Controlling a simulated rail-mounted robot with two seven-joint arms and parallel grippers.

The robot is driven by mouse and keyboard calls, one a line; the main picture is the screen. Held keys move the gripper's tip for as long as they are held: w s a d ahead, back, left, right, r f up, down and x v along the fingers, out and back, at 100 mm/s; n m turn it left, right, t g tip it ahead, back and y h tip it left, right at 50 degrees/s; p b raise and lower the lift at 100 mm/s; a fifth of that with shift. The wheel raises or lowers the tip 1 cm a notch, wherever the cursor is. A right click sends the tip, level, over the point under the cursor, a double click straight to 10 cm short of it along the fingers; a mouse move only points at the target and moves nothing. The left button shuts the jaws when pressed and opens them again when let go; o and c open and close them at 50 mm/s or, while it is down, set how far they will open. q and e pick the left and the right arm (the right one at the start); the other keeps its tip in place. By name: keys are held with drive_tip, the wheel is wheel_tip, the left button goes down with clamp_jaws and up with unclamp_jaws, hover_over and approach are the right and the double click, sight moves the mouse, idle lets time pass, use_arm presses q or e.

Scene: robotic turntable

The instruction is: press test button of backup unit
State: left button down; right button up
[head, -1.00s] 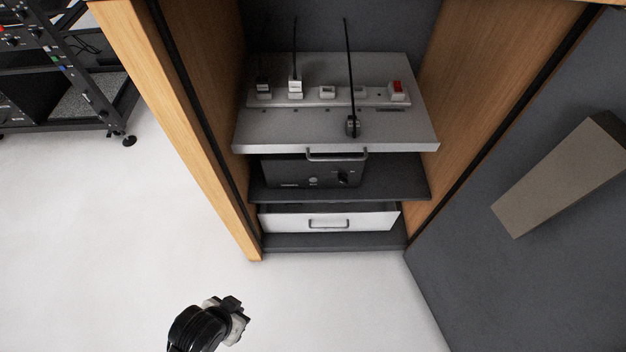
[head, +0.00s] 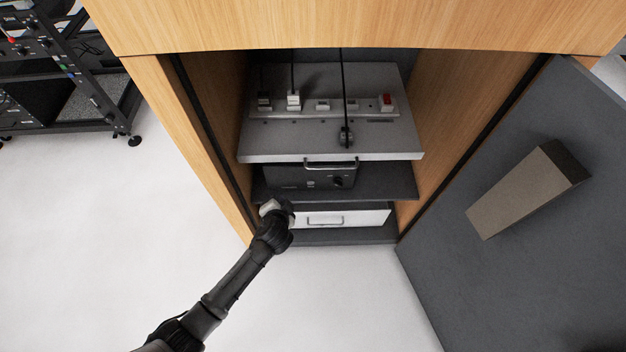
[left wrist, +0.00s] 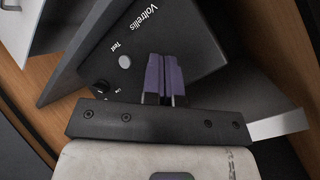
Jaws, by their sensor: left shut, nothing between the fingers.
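The backup unit (head: 295,177) is a black box on the dark shelf below the pulled-out grey shelf. Its front also shows in the left wrist view (left wrist: 175,30), turned, with the word "Voltrellis". There the round grey test button (left wrist: 124,61), labelled "Test", sits between the lettering and a small black knob (left wrist: 101,86). My left gripper (head: 270,207) is at the cabinet opening, low and left of the unit. In the left wrist view its purple fingers (left wrist: 164,62) are shut and empty, beside the button in the picture. I cannot tell whether they touch the unit. My right gripper is out of view.
The grey shelf (head: 330,142) with a power strip (head: 350,107) and plugs overhangs the unit. A white drawer (head: 345,218) is below. Wooden cabinet walls (head: 465,110) flank the opening, and the grey door (head: 540,270) stands open at right.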

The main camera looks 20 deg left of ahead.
sight(311, 183)
use_arm(q)
drive_tip(key=d+f+m+t+h, duration=0.3)
drive_tip(key=d+f+m+h, duration=0.1)
drive_tip(key=f+m, duration=0.25)
drive_tip(key=d+r+m+h, duration=0.2)
drive_tip(key=d+m+h, duration=0.1)
drive_tip(key=d+h, duration=0.3)
drive_tip(key=shift+m+t, duration=0.35)
drive_tip(key=shift+t, duration=0.05)
drive_tip(key=shift+w+d, duration=0.1)
drive_tip(key=w+a+b, duration=0.2)
drive_tip(key=w+a, duration=0.1)
drive_tip(key=w, duration=0.5)
drive_tip(key=shift+a, duration=0.15)
drive_tip(key=shift+w, duration=0.1)
